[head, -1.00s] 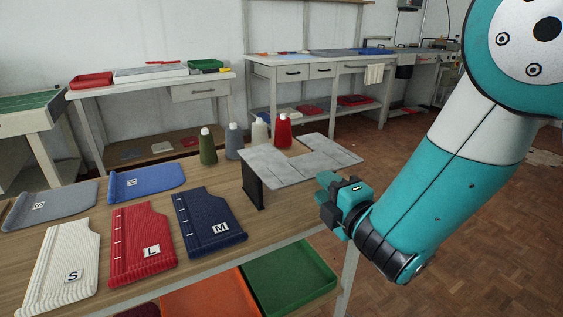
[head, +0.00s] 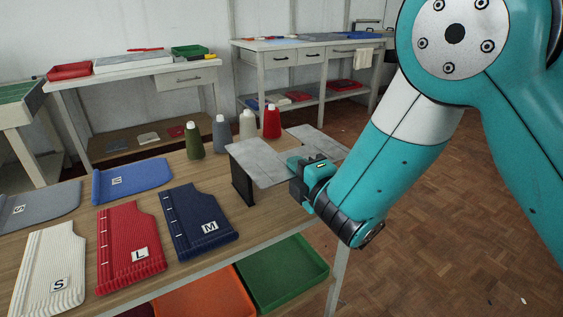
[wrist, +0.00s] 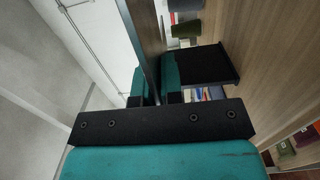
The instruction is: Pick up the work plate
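The work plate (head: 262,162) is a flat grey sheet with a notch, raised level above the table's right end on a black stand (head: 242,184). My gripper (head: 299,174) is at the plate's near right edge in the head view, overlapping it. In the wrist view the two teal fingers (wrist: 156,82) are a little apart, with the plate's thin edge (wrist: 149,62) running in line with the gap between them. The stand (wrist: 205,65) is to their right there. I see no clear grip on the plate; the inner finger faces are mostly hidden.
Red (head: 130,246), navy (head: 198,222), white (head: 50,268) and blue (head: 131,179) panels lie left of the plate. Several thread cones (head: 220,134) stand behind it. Orange (head: 207,293) and green (head: 282,273) trays sit under the table. Open floor is on the right.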

